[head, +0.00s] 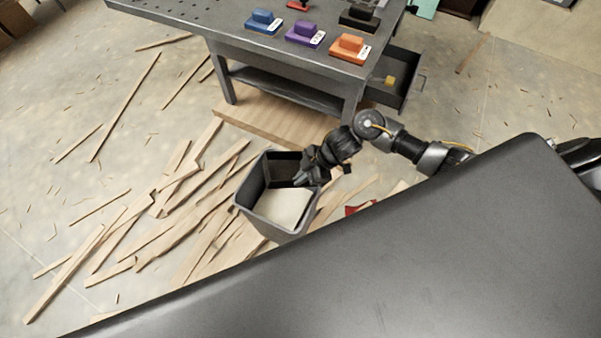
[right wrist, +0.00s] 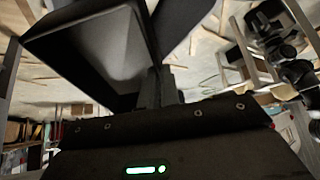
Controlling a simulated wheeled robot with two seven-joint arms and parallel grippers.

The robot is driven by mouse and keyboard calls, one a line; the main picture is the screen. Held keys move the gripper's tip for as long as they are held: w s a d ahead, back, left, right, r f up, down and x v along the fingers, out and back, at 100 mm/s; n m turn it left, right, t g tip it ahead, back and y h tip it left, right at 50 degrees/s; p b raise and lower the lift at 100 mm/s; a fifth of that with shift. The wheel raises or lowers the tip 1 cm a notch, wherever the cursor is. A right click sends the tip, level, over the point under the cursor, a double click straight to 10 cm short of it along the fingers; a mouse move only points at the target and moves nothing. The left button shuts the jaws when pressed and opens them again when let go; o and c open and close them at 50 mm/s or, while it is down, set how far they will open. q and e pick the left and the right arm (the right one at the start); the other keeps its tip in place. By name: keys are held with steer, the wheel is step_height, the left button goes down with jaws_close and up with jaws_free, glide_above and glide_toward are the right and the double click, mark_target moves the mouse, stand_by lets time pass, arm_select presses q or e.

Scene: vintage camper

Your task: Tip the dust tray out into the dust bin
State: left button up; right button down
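The dust bin (head: 245,200) is a grey, open-topped square bin on the floor, with a pale surface inside it. The dust tray (head: 287,167) is a dark, box-shaped tray at the far side of the bin's mouth, tilted. My right gripper (head: 308,176) is at the bin's right rim, shut on the tray. In the right wrist view the tray (right wrist: 105,55) hangs off the fingers with its hollow side showing and looks empty. Whether the tray touches the bin cannot be told. My left gripper is not in view.
A grey workbench (head: 185,15) stands behind the bin, with blue, purple, orange and black blocks on top and an open drawer (head: 395,85). Wooden strips (head: 150,235) and splinters litter the floor left of the bin. A large dark surface hides the lower right.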

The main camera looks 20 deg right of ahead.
steer(key=shift+r+h+p, duration=0.35)
steer(key=shift+h+p, duration=0.95)
steer(key=shift+p, duration=0.9)
steer(key=shift+f+g+h+p, duration=0.3)
steer(key=shift+h+p, duration=0.2)
steer(key=shift+p, duration=0.1)
